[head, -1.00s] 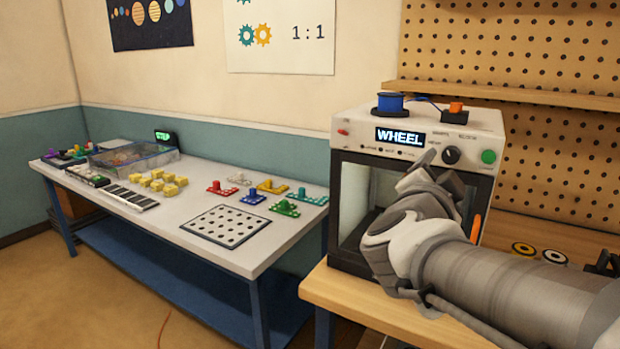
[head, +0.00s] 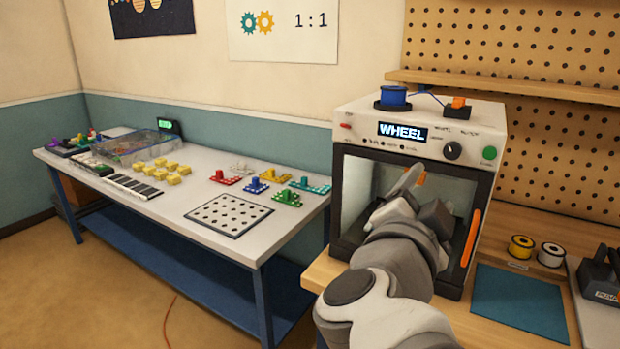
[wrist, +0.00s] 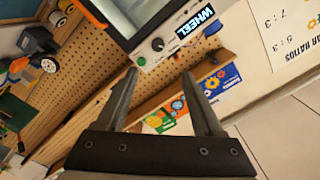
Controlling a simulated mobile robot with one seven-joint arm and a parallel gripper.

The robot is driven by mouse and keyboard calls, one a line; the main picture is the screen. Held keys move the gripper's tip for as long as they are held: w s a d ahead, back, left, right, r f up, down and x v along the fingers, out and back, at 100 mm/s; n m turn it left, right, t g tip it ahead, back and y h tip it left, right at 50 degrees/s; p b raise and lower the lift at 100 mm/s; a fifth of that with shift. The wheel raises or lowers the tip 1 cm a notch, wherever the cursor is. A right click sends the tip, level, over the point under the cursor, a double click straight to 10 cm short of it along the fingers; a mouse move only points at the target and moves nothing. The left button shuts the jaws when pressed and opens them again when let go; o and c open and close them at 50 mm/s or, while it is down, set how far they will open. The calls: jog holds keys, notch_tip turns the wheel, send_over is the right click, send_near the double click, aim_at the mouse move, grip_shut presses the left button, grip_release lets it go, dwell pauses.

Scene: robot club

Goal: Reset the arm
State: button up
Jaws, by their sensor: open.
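My arm rises from the bottom right in the head view, and my gripper (head: 412,178) is in front of the printer-like machine (head: 420,118) with the lit "WHEEL" display. In the wrist view my gripper (wrist: 162,95) shows two fingers spread apart with nothing between them. The machine (wrist: 145,42) shows tilted beyond the fingertips there, with its knob and display. The gripper's fingers are partly hidden by my wrist in the head view.
A white table (head: 165,208) with colored bricks, a perforated plate (head: 228,214) and a clear bin (head: 130,148) stands left. Right of the machine are a yellow spool (head: 521,247), a white spool (head: 551,255) and a blue mat (head: 520,303). A pegboard (head: 560,160) rises behind.

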jog(key=w+a+r+n+y+p, duration=0.2)
jog(key=a+n+y+p, duration=0.4)
jog(key=a+n+y, duration=0.55)
jog(key=s+d+f+n+g+h+p, duration=0.1)
jog(key=s+d+f+n+g+p, duration=0.1)
jog(key=s, duration=0.4)
jog(key=s+d+f+n+g+p, duration=0.2)
jog(key=s+d+f+g, duration=0.3)
jog(key=s+d+g, duration=0.1)
jog(key=shift+g+h, duration=0.35)
jog(key=shift+g, duration=0.35)
